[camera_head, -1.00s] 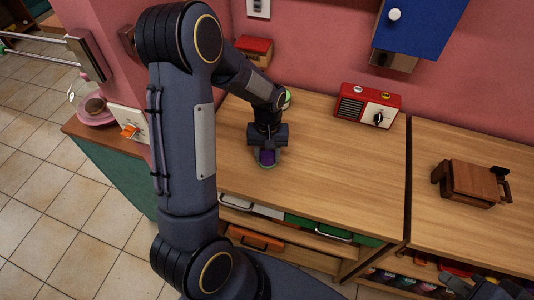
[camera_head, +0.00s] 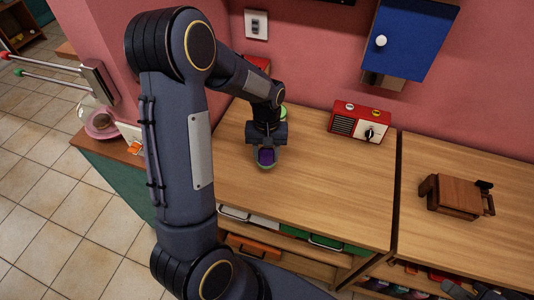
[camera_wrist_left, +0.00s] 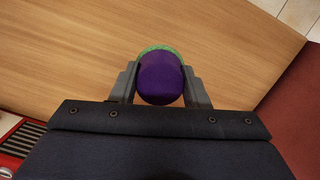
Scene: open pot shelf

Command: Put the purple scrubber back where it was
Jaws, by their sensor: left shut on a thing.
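The purple scrubber (camera_wrist_left: 160,80) has a rounded purple body, and a green edge shows at its far side in the left wrist view. My left gripper (camera_wrist_left: 160,92) is shut on it, one finger on each side. In the head view the purple scrubber (camera_head: 266,157) shows below my left gripper (camera_head: 266,146), over the left part of the wooden counter (camera_head: 320,190). I cannot tell whether it touches the counter. A dark part, probably of my right gripper (camera_head: 486,291), shows at the bottom right edge; its fingers are not clear.
A red radio (camera_head: 360,122) stands at the back of the counter. A red box (camera_head: 257,65) and a green thing (camera_head: 283,111) are partly hidden behind my left arm. A small brown wooden object (camera_head: 455,195) stands on the right counter. The counter's middle is clear.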

